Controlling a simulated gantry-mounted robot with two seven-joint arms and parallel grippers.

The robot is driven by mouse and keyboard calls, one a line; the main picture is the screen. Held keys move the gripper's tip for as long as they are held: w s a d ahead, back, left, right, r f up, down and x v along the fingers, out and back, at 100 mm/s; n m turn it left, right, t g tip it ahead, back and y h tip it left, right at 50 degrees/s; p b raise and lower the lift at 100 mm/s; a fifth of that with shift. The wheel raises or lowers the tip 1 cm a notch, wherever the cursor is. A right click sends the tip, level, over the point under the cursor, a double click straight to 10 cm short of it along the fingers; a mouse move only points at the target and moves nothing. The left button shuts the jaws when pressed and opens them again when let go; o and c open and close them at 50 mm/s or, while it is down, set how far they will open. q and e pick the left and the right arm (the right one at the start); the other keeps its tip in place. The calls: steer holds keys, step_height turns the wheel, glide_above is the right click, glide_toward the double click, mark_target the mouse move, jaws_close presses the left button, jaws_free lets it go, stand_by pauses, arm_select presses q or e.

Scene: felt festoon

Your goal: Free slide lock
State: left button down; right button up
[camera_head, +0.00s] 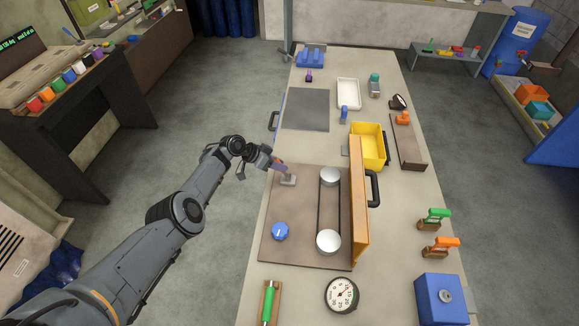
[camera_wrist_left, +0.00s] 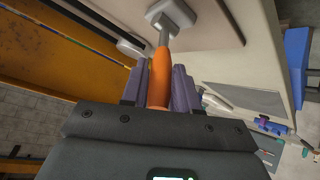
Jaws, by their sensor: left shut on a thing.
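In the head view my left gripper (camera_head: 279,165) is at the left edge of a brown board, just above a small grey fitting (camera_head: 288,180). In the left wrist view my left gripper's purple fingers (camera_wrist_left: 159,88) are shut on an orange handle (camera_wrist_left: 159,72), one on each side of it. The handle joins a grey stem and a squarish grey base (camera_wrist_left: 172,14). I cannot tell for sure that this is the slide lock. In the head view the handle is mostly hidden by the gripper. My right gripper is not in view.
The brown board (camera_head: 302,255) carries a blue knob (camera_head: 280,231) and two white drums (camera_head: 329,241) with a dark belt. An upright orange panel (camera_head: 360,220) with a black handle stands on its right. A yellow bin (camera_head: 367,147) and a dial gauge (camera_head: 341,295) are nearby.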

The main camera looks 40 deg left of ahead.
arm_select(q)
steer(key=shift+s+a+f+h+b, duration=0.2)
steer(key=shift+a+f+h+b, duration=0.1)
steer(key=shift+f+h+b, duration=0.15)
steer(key=shift+r, duration=0.1)
steer(key=c, duration=0.9)
jaws_free()
steer(key=shift+r, duration=0.1)
